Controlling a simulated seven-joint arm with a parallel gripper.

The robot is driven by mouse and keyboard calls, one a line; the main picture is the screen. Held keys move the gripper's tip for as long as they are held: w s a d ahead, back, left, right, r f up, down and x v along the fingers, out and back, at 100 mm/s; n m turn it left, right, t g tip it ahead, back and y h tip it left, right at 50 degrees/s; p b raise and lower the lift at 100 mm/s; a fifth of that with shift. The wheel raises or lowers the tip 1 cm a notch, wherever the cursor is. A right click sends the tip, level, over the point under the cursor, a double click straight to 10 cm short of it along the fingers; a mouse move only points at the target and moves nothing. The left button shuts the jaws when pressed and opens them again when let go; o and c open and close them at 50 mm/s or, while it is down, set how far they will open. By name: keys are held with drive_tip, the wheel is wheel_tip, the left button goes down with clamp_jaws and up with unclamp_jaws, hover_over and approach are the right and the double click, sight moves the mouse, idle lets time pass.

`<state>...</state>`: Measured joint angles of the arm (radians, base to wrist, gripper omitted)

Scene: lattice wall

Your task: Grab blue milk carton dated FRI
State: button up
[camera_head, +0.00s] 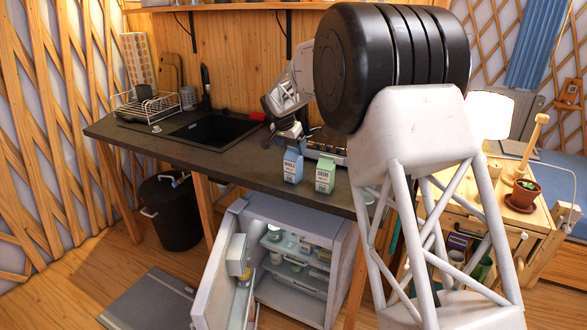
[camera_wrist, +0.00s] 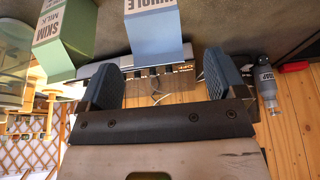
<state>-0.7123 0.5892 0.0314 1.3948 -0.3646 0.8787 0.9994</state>
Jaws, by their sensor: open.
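The blue milk carton (camera_head: 292,166) labelled WHOLE stands upright near the front edge of the dark counter. It also shows at the top of the wrist view (camera_wrist: 158,38), cut off by the frame edge. No date is legible on it. A green carton (camera_head: 324,174) stands close to its right in the head view; its SKIM MILK label shows in the wrist view (camera_wrist: 62,38). My gripper (camera_wrist: 160,76) is open and empty, with the blue carton ahead of the gap between its fingers. In the head view, my gripper (camera_head: 289,133) is behind and above the blue carton.
A soap bottle (camera_wrist: 267,88) shows in the wrist view. Below, a small fridge (camera_head: 300,212) stands open, with items on its shelves. The counter front left of the cartons is clear.

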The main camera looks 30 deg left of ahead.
sight(294, 151)
drive_tip(key=shift+x, duration=2.6)
drive_tip(key=shift+d, duration=0.1)
drive_tip(key=shift+c, duration=0.3)
drive_tip(key=shift+r, duration=0.1)
drive_tip(key=c, duration=1.6)
drive_tip(key=shift+r, duration=0.1)
drive_tip(key=shift+r, duration=1.65)
drive_tip(key=s+d, duration=0.3)
drive_tip(key=s, duration=0.1)
drive_tip(key=s+d+r, duration=0.1)
drive_tip(key=s+d, duration=0.2)
drive_tip(key=s, duration=0.1)
drive_tip(key=s+d, duration=0.3)
drive_tip(key=s, duration=0.1)
drive_tip(key=shift+s+d+r, duration=0.25)
drive_tip(key=shift+s+d, duration=0.05)
drive_tip(key=shift+s, duration=0.05)
